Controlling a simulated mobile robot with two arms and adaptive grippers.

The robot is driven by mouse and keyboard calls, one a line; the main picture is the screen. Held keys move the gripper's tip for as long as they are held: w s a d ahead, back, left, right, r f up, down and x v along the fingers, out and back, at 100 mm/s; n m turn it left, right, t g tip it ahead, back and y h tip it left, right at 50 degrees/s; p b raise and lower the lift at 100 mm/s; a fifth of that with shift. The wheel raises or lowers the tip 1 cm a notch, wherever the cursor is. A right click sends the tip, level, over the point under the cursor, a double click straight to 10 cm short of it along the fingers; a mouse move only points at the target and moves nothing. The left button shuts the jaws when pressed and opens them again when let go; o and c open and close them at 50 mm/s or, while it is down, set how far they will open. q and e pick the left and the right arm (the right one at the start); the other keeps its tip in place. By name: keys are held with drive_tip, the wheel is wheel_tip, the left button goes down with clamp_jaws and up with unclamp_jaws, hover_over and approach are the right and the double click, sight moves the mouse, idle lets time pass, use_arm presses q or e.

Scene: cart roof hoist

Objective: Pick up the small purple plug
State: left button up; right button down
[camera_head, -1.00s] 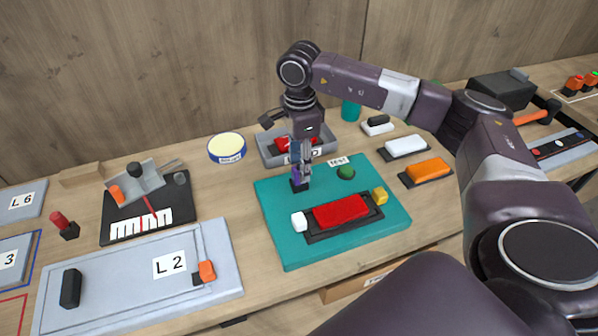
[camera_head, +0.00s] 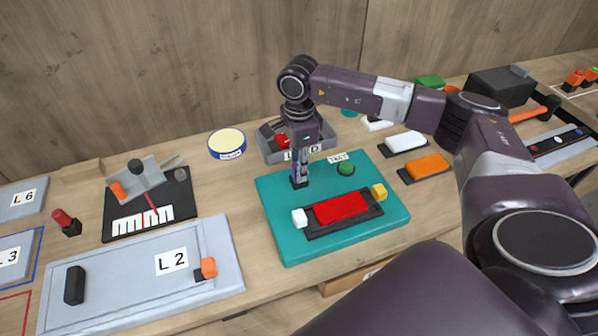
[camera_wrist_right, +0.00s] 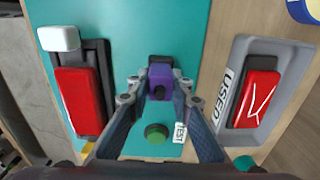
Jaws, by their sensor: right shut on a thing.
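The small purple plug (camera_wrist_right: 160,80) shows in the wrist view between the fingertips of my right gripper (camera_wrist_right: 159,91). The gripper is shut on it. A small black piece (camera_wrist_right: 160,61) lies right at the plug's far side, over the teal board (camera_wrist_right: 187,30). In the head view my right gripper (camera_head: 300,180) points down at the back left part of the teal board (camera_head: 278,220), and its fingers mostly hide the plug. I cannot tell whether the plug is clear of the black piece. My left gripper is not in view.
The teal board carries a red block (camera_head: 340,208) in a black holder, a white cube (camera_head: 299,217), a yellow cube (camera_head: 379,192) and a green button (camera_head: 346,169). A grey "USED" tray (camera_head: 327,143) with a red block stands close behind the gripper. An orange block (camera_head: 427,166) lies to the right.

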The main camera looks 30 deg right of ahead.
drive_tip(key=shift+r, duration=0.1)
drive_tip(key=shift+r, duration=0.55)
wheel_tip(320, 180, up, 19)
drive_tip(key=b, duration=0.3)
drive_tip(key=shift+d+f, duration=0.1)
idle(0.6)
